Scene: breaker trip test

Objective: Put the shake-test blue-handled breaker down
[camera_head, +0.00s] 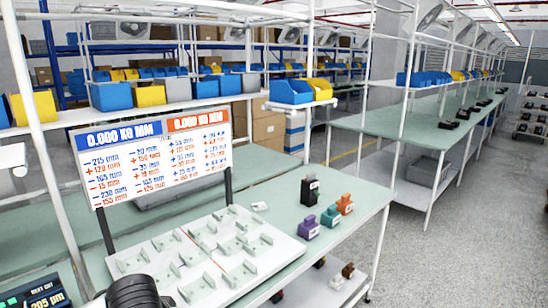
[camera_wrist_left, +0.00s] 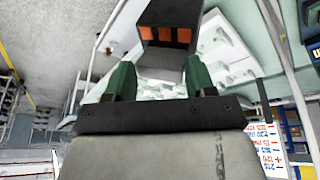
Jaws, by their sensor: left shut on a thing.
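In the left wrist view, my left gripper (camera_wrist_left: 160,78) has its green-padded fingers shut on a dark block-shaped breaker (camera_wrist_left: 166,12) with orange squares on its face. No blue handle shows on it, so I cannot tell its handle colour. The held breaker is off the surface, with the pale slotted tray behind it. In the head view only a black rounded part of my arm shows at the bottom left; the fingers and held breaker are out of that picture. My right gripper is in neither view.
A white slotted tray (camera_head: 160,252) lies on the green-topped bench (camera_head: 365,203). Purple (camera_head: 307,229), teal (camera_head: 330,216) and orange (camera_head: 345,204) blocks and a tall black device (camera_head: 309,191) stand right of it. A sign board (camera_head: 155,157) stands behind the tray. Bare bench top surrounds these blocks.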

